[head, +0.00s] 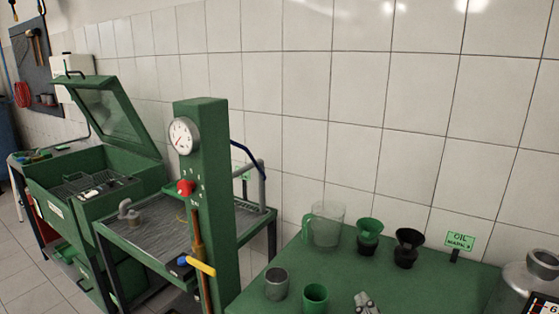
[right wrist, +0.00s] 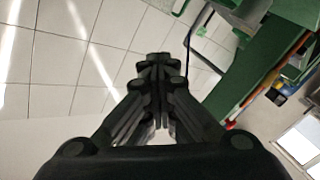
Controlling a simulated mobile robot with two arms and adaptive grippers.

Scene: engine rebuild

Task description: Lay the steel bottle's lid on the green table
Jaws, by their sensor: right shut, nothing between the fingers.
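A steel vessel (head: 515,291) with a rounded shoulder stands on the green table (head: 440,277) at the right edge of the head view, partly cut off. It looks like the steel bottle. A grey top piece with a loop (head: 545,262) shows on it, probably the lid; I cannot tell if it is loose. My right gripper (right wrist: 160,62) is shut and empty in the right wrist view, fingertips together, with tiled wall behind. I cannot make it out clearly in the head view. My left gripper is not in view.
On the green table stand a clear jug (head: 325,226), a green funnel (head: 369,237), a black funnel (head: 407,249), a steel cup (head: 276,284), a green cup (head: 315,297) and an oil sign (head: 460,240). A green gauge post (head: 215,150) rises at left. The table's middle right is clear.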

